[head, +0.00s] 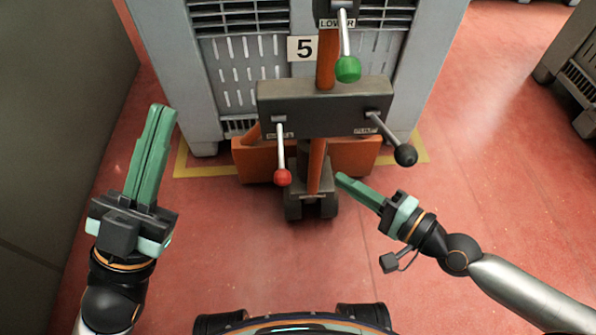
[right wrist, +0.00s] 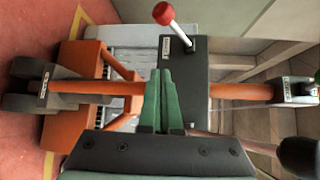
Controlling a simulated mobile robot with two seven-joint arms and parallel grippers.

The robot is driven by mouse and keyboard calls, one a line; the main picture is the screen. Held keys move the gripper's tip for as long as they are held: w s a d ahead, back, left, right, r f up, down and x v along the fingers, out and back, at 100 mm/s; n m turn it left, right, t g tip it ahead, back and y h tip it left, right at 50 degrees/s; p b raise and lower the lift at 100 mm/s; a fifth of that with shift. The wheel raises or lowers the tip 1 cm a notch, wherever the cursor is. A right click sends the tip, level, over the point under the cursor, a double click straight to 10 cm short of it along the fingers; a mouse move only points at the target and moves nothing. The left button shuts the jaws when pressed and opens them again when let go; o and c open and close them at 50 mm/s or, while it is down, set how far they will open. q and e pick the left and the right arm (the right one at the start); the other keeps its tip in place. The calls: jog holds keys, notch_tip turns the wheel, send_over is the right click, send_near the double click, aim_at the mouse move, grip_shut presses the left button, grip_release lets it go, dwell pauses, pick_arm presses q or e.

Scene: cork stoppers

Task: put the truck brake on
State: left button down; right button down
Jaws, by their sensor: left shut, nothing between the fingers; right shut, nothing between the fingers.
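The orange and grey truck stands in the middle of the head view, with a dark control box (head: 325,108) on its orange post (head: 316,165). A lever with a red knob (head: 283,177) hangs down from the box's left side. A lever with a black knob (head: 405,155) points down and right from its right side. The small labels by both are unreadable here. My left gripper (head: 163,108) is shut and empty, left of the truck. My right gripper (head: 340,178) is shut and empty, below the box, between the two knobs. In the right wrist view the red knob (right wrist: 163,13) lies beyond its fingertips (right wrist: 160,72).
A lever with a green knob (head: 347,69) hangs above the box, under a label reading LOWER. A grey crate (head: 185,75) marked 5 stands behind the truck. A dark wall (head: 50,120) bounds the left.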

aim_at(281, 153)
jog(key=w+a+p, duration=0.2)
jog(key=w+a, duration=0.1)
jog(key=a, duration=0.5)
jog(key=shift+w+a+f, duration=0.3)
jog(key=shift+w, duration=0.05)
dwell(0.3)
jog(key=shift+p, duration=0.3)
jog(key=shift+s+r+p, duration=0.1)
jog(key=shift+r+p, duration=0.1)
jog(key=shift+p, duration=0.65)
